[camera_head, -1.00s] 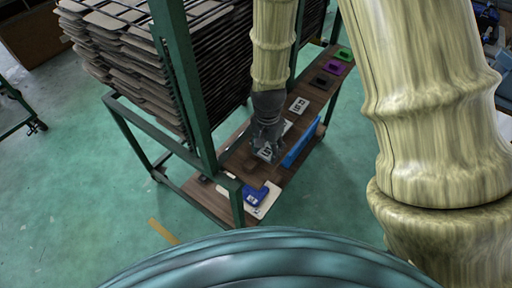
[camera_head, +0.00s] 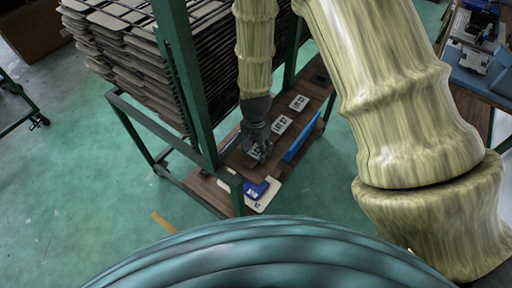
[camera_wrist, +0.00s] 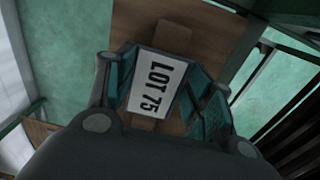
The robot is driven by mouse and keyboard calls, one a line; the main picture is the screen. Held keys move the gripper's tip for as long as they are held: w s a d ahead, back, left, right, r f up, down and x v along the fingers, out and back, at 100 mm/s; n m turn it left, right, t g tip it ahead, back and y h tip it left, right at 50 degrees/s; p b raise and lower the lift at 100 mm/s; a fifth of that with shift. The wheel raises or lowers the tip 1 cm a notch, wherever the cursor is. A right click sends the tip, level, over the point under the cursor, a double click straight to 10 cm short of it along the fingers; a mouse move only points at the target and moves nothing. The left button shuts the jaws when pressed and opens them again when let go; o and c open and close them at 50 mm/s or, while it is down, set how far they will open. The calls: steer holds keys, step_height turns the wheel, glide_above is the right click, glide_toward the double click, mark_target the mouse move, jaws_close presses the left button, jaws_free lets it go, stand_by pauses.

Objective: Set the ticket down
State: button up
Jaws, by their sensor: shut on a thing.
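The ticket, a white card reading "LOT 75" (camera_wrist: 157,84), sits between the two fingers of my gripper (camera_wrist: 162,92) in the wrist view. My gripper is shut on it. In the head view my gripper (camera_head: 257,151) points down over the near part of a brown wooden shelf (camera_head: 226,187), and the ticket (camera_head: 254,153) shows as a small pale patch at its fingertips. I cannot tell whether the ticket touches the shelf. Brown wood shows beyond the ticket in the wrist view.
Two white printed cards (camera_head: 281,126) (camera_head: 299,102) lie farther along the shelf. A blue upright panel (camera_head: 301,138) stands right of my gripper. A blue object (camera_head: 256,189) rests on a white plate (camera_head: 270,197) at the near end. A green post (camera_head: 183,80) rises at left.

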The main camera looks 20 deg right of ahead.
mark_target(256, 151)
steer(key=shift+f, duration=0.15)
steer(key=o, duration=0.8)
steer(key=shift+o, duration=0.2)
step_height(256, 151, up, 12)
steer(key=b, duration=0.3)
steer(key=shift+b, duration=0.35)
steer(key=shift+w+a, duration=0.1)
